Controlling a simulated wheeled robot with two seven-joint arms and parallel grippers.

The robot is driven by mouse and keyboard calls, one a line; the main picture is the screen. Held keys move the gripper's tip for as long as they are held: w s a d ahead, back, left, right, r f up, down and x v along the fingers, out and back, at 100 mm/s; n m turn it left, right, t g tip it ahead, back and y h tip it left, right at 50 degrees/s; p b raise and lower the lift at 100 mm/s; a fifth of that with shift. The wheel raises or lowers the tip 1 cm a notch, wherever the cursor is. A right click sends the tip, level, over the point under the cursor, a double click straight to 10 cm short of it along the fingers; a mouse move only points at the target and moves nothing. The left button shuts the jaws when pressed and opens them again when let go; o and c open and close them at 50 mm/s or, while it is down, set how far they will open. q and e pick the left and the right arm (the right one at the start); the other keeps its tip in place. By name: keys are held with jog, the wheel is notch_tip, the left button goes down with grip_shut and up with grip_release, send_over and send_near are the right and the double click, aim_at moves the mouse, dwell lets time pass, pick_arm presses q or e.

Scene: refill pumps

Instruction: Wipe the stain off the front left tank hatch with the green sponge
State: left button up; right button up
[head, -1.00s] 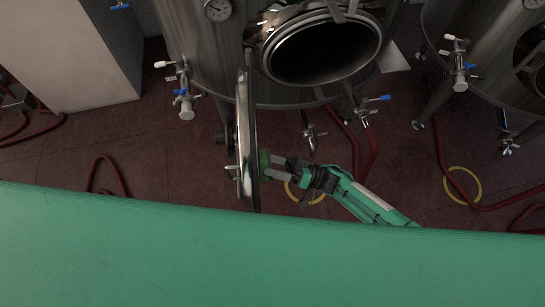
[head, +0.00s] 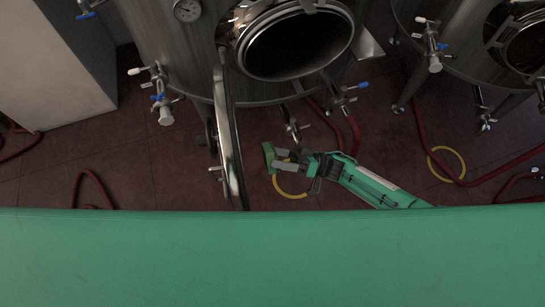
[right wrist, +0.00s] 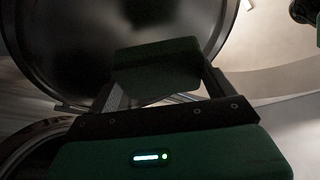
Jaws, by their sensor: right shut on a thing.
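The green sponge (head: 269,157) is between the fingers of my right gripper (head: 281,159), which is shut on it. In the right wrist view the sponge (right wrist: 158,66) shows dark between the two fingers (right wrist: 160,85). The open round tank hatch (head: 229,140) hangs edge-on in the head view, just left of the sponge, with a gap between them. Its dark round face (right wrist: 75,45) fills much of the right wrist view behind the sponge. No stain can be made out on it. My left gripper is not in view.
The steel tank (head: 185,55) with its dark round opening (head: 298,45) stands behind the hatch. A second tank (head: 455,55) is at right. Valves (head: 160,90) stick out from the tank. Red hoses (head: 460,180) and a yellow hose loop (head: 290,193) lie on the floor.

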jog(key=shift+w+d, duration=0.2)
jog(key=shift+d, duration=0.55)
jog(key=shift+w+d, duration=0.15)
jog(key=shift+d, duration=0.55)
